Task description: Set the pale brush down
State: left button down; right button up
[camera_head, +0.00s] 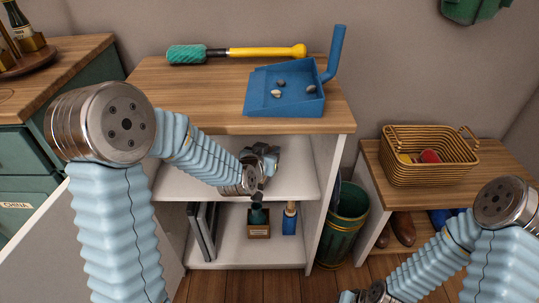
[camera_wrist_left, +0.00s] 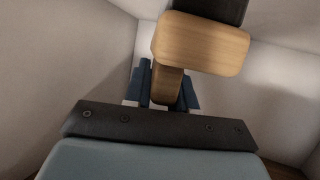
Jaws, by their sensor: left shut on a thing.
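I cannot tell whether the brush touches the shelf.
The wooden top holds a green-headed yellow brush (camera_head: 236,52) and a blue dustpan (camera_head: 260,103) with pebbles. The lower shelf holds a wooden box (camera_head: 259,230), a blue holder (camera_head: 289,225) and upright panels (camera_head: 202,232). White shelf (camera_head: 300,186) lies bare around the gripper. A green bin (camera_head: 343,225) stands right.

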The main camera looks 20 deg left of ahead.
pick_arm(q)
jog(key=shift+w+f, duration=0.2)
jog(key=shift+f, duration=0.55)
jog(key=shift+f, duration=0.15)
jog(key=c, duration=0.9)
grip_release()
jog(key=shift+c, duration=0.2)
